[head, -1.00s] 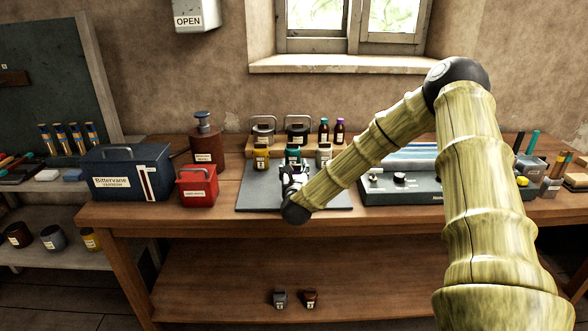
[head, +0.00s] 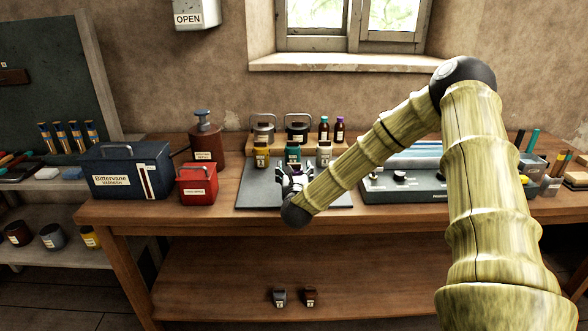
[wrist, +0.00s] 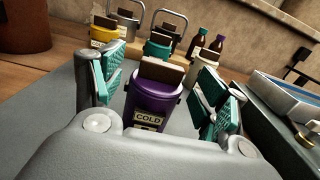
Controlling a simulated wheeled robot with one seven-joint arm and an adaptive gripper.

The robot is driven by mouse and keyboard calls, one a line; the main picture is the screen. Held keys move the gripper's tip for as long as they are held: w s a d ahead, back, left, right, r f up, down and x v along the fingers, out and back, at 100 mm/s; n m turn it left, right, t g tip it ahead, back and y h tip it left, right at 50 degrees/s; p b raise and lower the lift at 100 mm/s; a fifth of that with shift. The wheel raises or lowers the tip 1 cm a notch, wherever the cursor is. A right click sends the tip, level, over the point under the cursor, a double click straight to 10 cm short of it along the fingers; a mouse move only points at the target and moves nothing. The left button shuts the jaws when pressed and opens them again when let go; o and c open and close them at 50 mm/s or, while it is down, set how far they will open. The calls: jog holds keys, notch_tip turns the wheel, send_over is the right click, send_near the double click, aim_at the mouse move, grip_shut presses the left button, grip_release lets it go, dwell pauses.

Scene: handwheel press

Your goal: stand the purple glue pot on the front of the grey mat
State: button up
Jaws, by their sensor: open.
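The purple glue pot (wrist: 152,100), with a brown top and a label reading COLD, stands upright on the grey mat (wrist: 58,110) in the wrist view. My gripper (wrist: 160,82) is open around it, with one teal-padded finger on each side and visible gaps between pads and pot. In the head view my gripper (head: 294,178) is low over the middle of the mat (head: 252,196) and hides most of the pot.
Behind the purple pot stand a yellow pot (head: 261,157), a teal pot (head: 293,153) and a white pot (head: 324,153). A red box (head: 197,184) is left of the mat, a grey machine (head: 405,185) right. Front mat corners look clear.

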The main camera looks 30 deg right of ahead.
jog(key=b+v, duration=0.2)
jog(key=v, duration=0.8)
jog(key=a+f+n+y, duration=0.1)
jog(key=a+f+n, duration=0.1)
jog(key=a+f+n+y, duration=0.1)
jog(key=a+f+n, duration=0.1)
jog(key=f+n, duration=0.1)
jog(key=s+a+f+n+y, duration=0.1)
jog(key=a+f+n, duration=0.1)
jog(key=f, duration=0.1)
jog(key=shift+s+a, duration=0.1)
jog(key=shift+a, duration=0.2)
jog(key=s+a+f+n+g+y, duration=0.3)
jog(key=s+a+f+n, duration=0.3)
jog(key=f+n, duration=0.3)
jog(key=s+a+f+n+g+y, duration=0.3)
jog(key=s+a+f+n, duration=0.4)
jog(key=f, duration=0.4)
jog(key=s+a+f+n+g, duration=0.1)
jog(key=s+f+n+g, duration=0.3)
jog(key=s+n, duration=0.5)
jog(key=s+a+f+n+g, duration=0.1)
jog(key=s+f+n+g, duration=0.4)
jog(key=s, duration=1.4)
notch_tip(320, 180, down, 4)
jog(key=n, duration=0.4)
jog(key=shift+s+a+n, duration=0.25)
jog(key=shift+s+n, duration=0.15)
